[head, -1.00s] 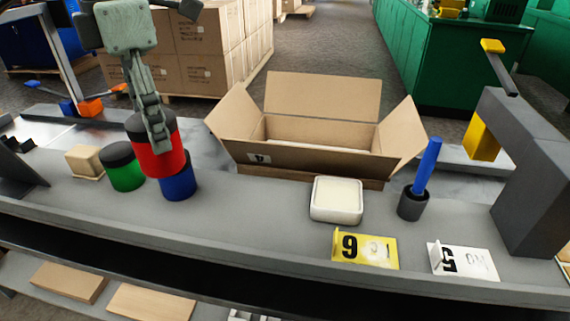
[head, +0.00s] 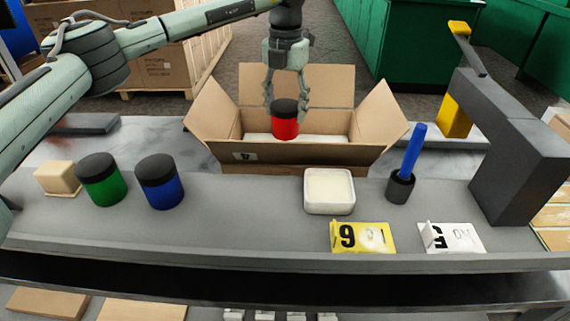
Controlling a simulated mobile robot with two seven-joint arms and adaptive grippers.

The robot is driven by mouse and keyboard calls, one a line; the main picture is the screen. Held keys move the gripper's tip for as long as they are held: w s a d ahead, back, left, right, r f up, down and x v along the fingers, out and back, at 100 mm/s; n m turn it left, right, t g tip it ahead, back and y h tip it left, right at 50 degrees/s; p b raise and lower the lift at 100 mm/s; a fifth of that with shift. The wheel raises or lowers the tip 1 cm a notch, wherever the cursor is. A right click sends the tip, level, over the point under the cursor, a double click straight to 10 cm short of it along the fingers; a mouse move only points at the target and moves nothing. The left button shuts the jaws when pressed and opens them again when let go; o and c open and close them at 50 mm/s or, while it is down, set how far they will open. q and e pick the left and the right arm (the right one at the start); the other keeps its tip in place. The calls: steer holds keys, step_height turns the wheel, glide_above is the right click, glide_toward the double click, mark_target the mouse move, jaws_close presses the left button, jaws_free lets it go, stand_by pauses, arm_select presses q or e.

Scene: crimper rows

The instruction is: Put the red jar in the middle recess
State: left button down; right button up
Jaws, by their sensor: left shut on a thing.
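The red jar (head: 285,125) has a black lid and a red body. My left gripper (head: 287,100) points down and is shut on it, with a finger on each side. The jar hangs upright in front of or over the open cardboard box (head: 222,133); its exact height above the box floor is unclear. The box interior shows a pale surface, and its front wall hides the lower part, so no recess can be made out. My right gripper does not show.
A green jar (head: 103,185) and a blue jar (head: 161,187) stand at the left beside a beige block (head: 58,178). A white dish (head: 329,191), a dark cup (head: 400,188) with a blue rod, number cards (head: 362,238) and a grey press (head: 520,165) stand at the right.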

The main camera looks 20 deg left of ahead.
mark_target(288, 132)
arm_select(q)
steer(key=f, duration=0.6)
steer(key=shift+w+d+p, duration=0.2)
steer(key=shift+w+p, duration=0.1)
steer(key=shift+f, duration=0.6)
step_height(288, 132, down, 3)
steer(key=shift+f, duration=0.1)
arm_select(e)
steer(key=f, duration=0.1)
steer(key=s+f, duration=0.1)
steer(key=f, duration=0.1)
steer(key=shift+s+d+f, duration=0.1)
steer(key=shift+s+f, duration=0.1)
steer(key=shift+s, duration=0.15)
